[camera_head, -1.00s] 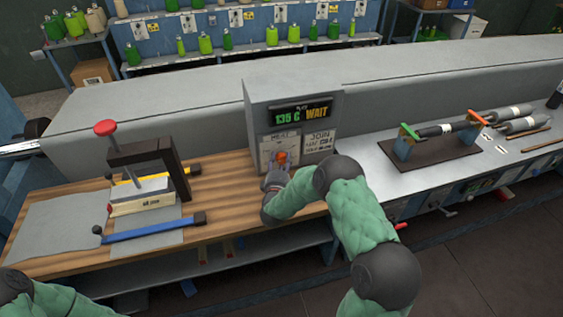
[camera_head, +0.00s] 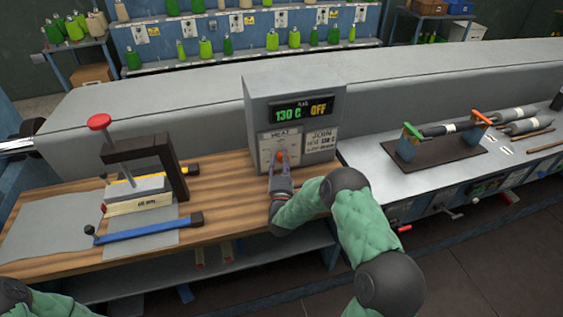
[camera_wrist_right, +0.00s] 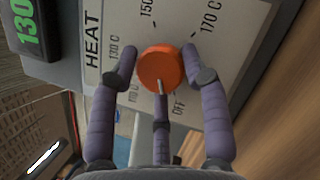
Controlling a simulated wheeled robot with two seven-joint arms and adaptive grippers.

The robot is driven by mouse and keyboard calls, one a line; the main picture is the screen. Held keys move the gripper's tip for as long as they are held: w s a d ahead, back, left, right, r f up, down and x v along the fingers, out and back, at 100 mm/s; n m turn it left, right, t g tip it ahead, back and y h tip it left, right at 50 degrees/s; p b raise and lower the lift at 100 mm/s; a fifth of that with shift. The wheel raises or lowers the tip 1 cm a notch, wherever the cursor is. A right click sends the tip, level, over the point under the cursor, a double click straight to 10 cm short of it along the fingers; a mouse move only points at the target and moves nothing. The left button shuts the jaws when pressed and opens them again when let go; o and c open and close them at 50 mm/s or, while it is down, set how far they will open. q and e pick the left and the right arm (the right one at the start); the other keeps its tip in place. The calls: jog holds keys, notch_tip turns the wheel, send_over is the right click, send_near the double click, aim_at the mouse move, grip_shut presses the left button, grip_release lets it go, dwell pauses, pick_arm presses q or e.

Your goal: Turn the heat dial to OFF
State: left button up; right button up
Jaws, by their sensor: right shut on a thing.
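The grey heater box (camera_head: 260,95) stands on the wooden bench. Its display (camera_head: 302,110) reads 130 C and OFF. The orange heat dial (camera_wrist_right: 161,68) sits on the HEAT panel, and its pale pointer aims toward the OFF mark (camera_wrist_right: 179,108) in the right wrist view. In the head view the dial (camera_head: 281,155) shows just above my right gripper (camera_head: 280,166). The right gripper's purple fingers (camera_wrist_right: 160,85) are closed around the dial from several sides. My left gripper is out of view; only part of the left arm shows at the lower left.
A red-knobbed clamp press (camera_head: 140,165) stands on the wooden bench (camera_head: 225,200) at left. A blue-handled bar (camera_head: 145,229) lies in front of it. A metal counter (camera_head: 390,190) at right holds a dark mat with a rod on stands.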

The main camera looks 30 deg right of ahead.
dwell(0.5)
jog(key=o, duration=0.8)
jog(key=shift+o, duration=1.3)
jog(key=shift+w+f, duration=0.1)
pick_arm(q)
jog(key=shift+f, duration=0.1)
pick_arm(e)
jog(key=shift+s+a+f, duration=0.1)
jog(key=shift+s+a, duration=0.05)
jog(key=shift+s, duration=0.15)
jog(key=s+a, duration=0.2)
jog(key=s, duration=0.1)
jog(key=s+a, duration=0.2)
jog(key=s, duration=0.2)
jog(key=s+a, duration=0.2)
jog(key=s, duration=0.2)
jog(key=shift+a, duration=0.1)
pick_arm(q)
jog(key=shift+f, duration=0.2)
